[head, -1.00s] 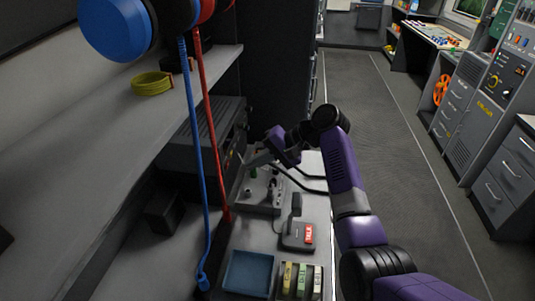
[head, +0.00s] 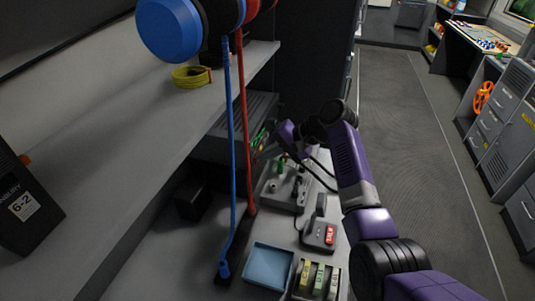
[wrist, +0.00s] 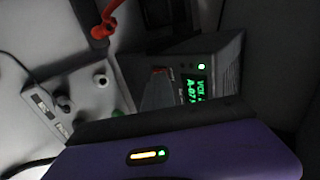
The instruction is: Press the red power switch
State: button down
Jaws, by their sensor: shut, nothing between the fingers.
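No red power switch shows clearly in any view; a small reddish mark beside the fingertips in the wrist view is too small to tell. A dark grey electronics unit (wrist: 222,52) with a lit green display (wrist: 197,85) faces my gripper. In the head view this unit (head: 235,118) stands against the shelf, its front partly hidden by my arm. My gripper (wrist: 160,76) is shut and empty, its tip close to the unit's front; I cannot tell whether it touches. In the head view my gripper (head: 266,153) is small and dark beside the unit.
A grey panel with knobs (head: 275,188), an intercom (head: 320,232) with a red labelled button, a blue tray (head: 269,266) and several labelled blocks (head: 318,277) lie on the counter. The aisle floor (head: 405,130) is clear.

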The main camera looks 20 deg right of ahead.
jog(key=shift+r+p, duration=0.7)
jog(key=shift+p, duration=0.15)
jog(key=shift+s+d, duration=0.1)
